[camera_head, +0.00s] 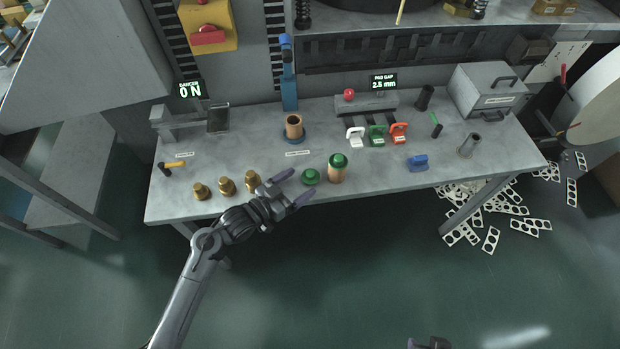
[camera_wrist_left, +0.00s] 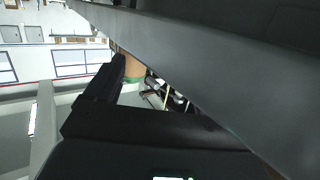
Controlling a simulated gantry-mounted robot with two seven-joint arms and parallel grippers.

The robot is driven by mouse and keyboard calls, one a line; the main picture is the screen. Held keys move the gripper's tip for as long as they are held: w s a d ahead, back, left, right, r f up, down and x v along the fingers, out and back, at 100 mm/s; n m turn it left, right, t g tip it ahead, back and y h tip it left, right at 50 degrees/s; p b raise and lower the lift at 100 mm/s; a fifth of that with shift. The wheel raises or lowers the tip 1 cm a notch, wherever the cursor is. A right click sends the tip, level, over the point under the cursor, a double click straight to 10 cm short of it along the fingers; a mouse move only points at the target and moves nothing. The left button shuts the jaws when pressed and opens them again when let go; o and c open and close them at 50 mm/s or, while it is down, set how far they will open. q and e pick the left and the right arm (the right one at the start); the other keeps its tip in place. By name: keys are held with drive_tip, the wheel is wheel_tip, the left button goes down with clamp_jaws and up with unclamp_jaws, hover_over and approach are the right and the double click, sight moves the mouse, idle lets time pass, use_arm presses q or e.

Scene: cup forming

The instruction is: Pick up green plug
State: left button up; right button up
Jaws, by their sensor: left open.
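A low green plug (camera_head: 310,177) sits on the grey bench (camera_head: 230,150) near its front edge. Just right of it stands a copper-coloured cup (camera_head: 337,176) with a second green piece (camera_head: 338,160) on top. My left gripper (camera_head: 302,182) is open, its two purple-tipped fingers spread at the left of the low plug. I cannot tell whether they touch it. In the left wrist view, a dark finger (camera_wrist_left: 102,85) shows beside a copper and green object (camera_wrist_left: 134,68), partly hidden. A dark, purple-tipped part at the bottom edge seems to be my right gripper (camera_head: 428,343), mostly cut off.
Several brass pieces (camera_head: 227,185) stand left of my left gripper. A copper cup (camera_head: 294,127) stands in a blue holder behind. Punched strips (camera_head: 490,240) litter the floor.

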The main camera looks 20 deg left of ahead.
sight(307, 178)
use_arm(q)
drive_tip(key=b+x, duration=0.1)
drive_tip(key=x, duration=0.3)
drive_tip(key=shift+s, duration=0.1)
drive_tip(key=shift+c, duration=0.2)
